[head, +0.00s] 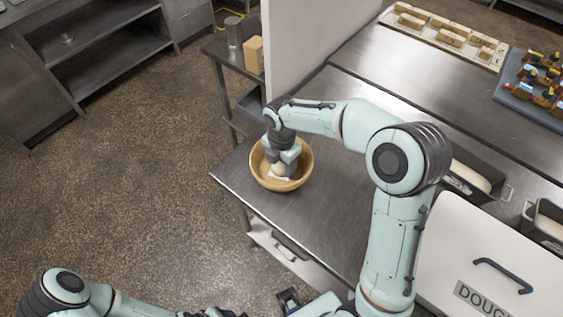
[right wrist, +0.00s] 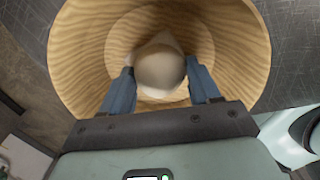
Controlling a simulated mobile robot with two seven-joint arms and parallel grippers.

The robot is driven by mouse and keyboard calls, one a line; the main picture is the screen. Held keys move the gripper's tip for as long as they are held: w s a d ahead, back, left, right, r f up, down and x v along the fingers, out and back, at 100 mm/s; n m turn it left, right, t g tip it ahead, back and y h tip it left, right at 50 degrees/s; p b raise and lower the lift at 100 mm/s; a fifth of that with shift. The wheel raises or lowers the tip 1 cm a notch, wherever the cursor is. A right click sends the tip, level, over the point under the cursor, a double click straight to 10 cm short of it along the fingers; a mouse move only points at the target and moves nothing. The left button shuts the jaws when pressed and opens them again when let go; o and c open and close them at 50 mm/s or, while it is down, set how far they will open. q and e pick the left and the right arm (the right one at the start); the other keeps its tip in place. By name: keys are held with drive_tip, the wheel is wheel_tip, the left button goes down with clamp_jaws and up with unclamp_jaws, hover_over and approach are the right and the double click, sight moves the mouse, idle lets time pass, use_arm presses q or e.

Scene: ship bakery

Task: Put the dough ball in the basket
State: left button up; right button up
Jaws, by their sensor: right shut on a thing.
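The dough ball (right wrist: 160,66) is pale and round, and shows between the two fingers of my right gripper (right wrist: 162,85) in the right wrist view. The basket (head: 304,172) is a round wooden-looking bowl at the left corner of the steel table. In the head view my right gripper (head: 282,162) points down into the basket, shut on the dough ball (head: 279,171). In the right wrist view the basket wall (right wrist: 80,50) surrounds ball and fingers. Whether the ball touches the bottom is unclear.
The steel table (head: 325,215) is bare around the basket. A white box lid marked "DOUGH" (head: 500,250) and dough-filled tins (head: 472,177) are at the right. A white partition (head: 315,40) stands behind the basket. A wooden mould tray (head: 445,38) lies at the back.

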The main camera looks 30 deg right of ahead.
use_arm(q)
drive_tip(key=shift+f, duration=0.1)
use_arm(e)
drive_tip(key=shift+f, duration=0.1)
drive_tip(key=o, duration=1.1)
use_arm(q)
drive_tip(key=shift+w+r+p, duration=0.3)
drive_tip(key=shift+r+p, duration=0.1)
drive_tip(key=shift+r, duration=0.15)
drive_tip(key=shift+w+r+p, duration=0.3)
drive_tip(key=shift+r+p, duration=0.1)
drive_tip(key=shift+r, duration=0.15)
use_arm(e)
wheel_tip(320, 180, up, 12)
use_arm(q)
drive_tip(key=shift+s, duration=0.1)
